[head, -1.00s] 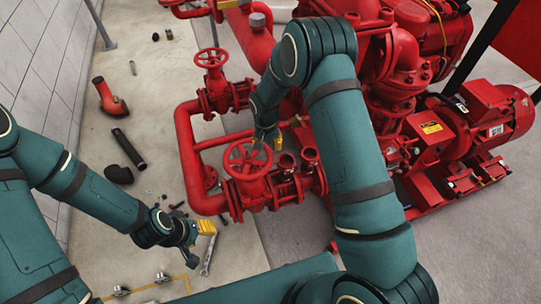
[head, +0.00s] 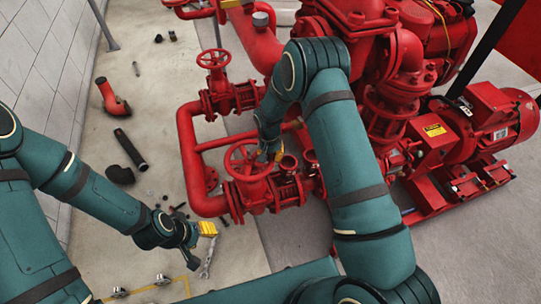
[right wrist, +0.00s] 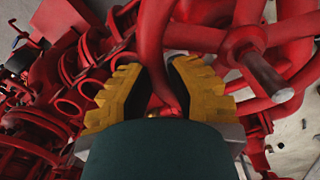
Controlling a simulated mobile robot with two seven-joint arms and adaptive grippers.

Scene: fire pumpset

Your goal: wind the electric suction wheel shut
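A red spoked handwheel (head: 240,158) tops the nearer valve in the middle of the head view. My right gripper (head: 268,154) is at the right side of its rim, pointing down. In the right wrist view a curved part of the red wheel (right wrist: 162,62) passes between the yellow fingers of my right gripper (right wrist: 160,90), which stand apart on either side. The wheel's hub and grey stem end (right wrist: 264,74) show to the right. My left gripper (head: 207,229) hangs over the floor at lower left, away from the wheel. Its finger gap is not clear.
A second red handwheel (head: 213,59) stands on the valve farther back. Red pipes (head: 188,140) run around both valves. A red motor (head: 500,115) is at the right. Loose pipe pieces, such as a black tube (head: 130,148), and a wrench (head: 208,258) lie on the floor.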

